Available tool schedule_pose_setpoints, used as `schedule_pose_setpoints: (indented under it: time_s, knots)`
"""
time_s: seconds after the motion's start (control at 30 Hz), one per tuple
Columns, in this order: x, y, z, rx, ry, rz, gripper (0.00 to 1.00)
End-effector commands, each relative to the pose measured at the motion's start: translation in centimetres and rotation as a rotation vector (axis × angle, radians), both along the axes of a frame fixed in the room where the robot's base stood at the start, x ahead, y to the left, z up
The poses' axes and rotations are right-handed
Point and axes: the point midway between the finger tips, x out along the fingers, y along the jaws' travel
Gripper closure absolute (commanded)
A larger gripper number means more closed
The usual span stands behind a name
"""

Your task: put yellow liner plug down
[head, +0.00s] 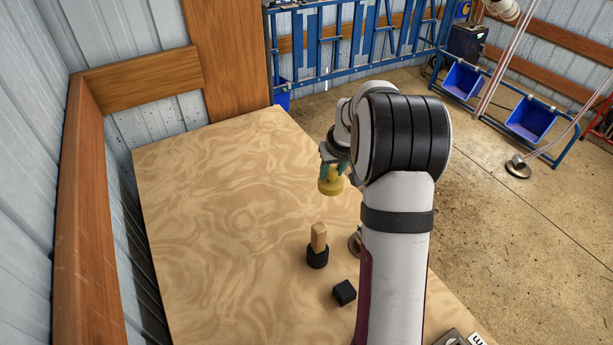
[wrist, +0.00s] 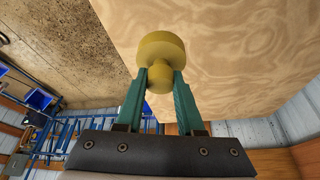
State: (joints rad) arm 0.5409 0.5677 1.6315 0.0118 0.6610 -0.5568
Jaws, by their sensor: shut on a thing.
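The yellow liner plug (head: 331,182) has a wide round disc and a narrower stem. My gripper (head: 329,168) is shut on its stem, with the disc facing down toward the wooden table. In the wrist view the plug (wrist: 162,52) sits between the green fingertips of my gripper (wrist: 160,82). The plug appears to be held above the table top (head: 215,220), near its far right part; the exact height is hard to tell. My arm hides part of the table's right side.
A wooden block (head: 318,237) stands upright in a black round base (head: 317,258) nearer on the table. A small black block (head: 344,292) lies close by. A metal round piece (head: 354,243) is partly hidden by my arm. The left and middle table are clear.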

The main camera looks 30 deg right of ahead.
Motion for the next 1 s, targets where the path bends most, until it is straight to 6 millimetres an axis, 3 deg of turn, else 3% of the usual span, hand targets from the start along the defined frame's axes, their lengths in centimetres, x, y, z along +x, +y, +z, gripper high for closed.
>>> schedule_pose_setpoints:
  time_s: [0.13, 0.3, 0.6, 0.93, 0.97, 1.0]
  knots:
    - [-0.2, -2.3, -2.3, -0.001, 0.001, -0.025, 1.00]
    - [-0.3, -2.4, -6.5, 0.000, 0.003, -0.029, 1.00]
    - [-0.3, -2.4, -11.5, -0.001, 0.002, -0.028, 1.00]
    - [-0.2, -2.4, -12.0, -0.002, 0.001, -0.027, 1.00]
    - [-0.2, -2.4, -12.0, -0.002, 0.001, -0.027, 0.61]
    - [-0.2, -2.4, -12.0, -0.003, 0.000, -0.027, 0.54]
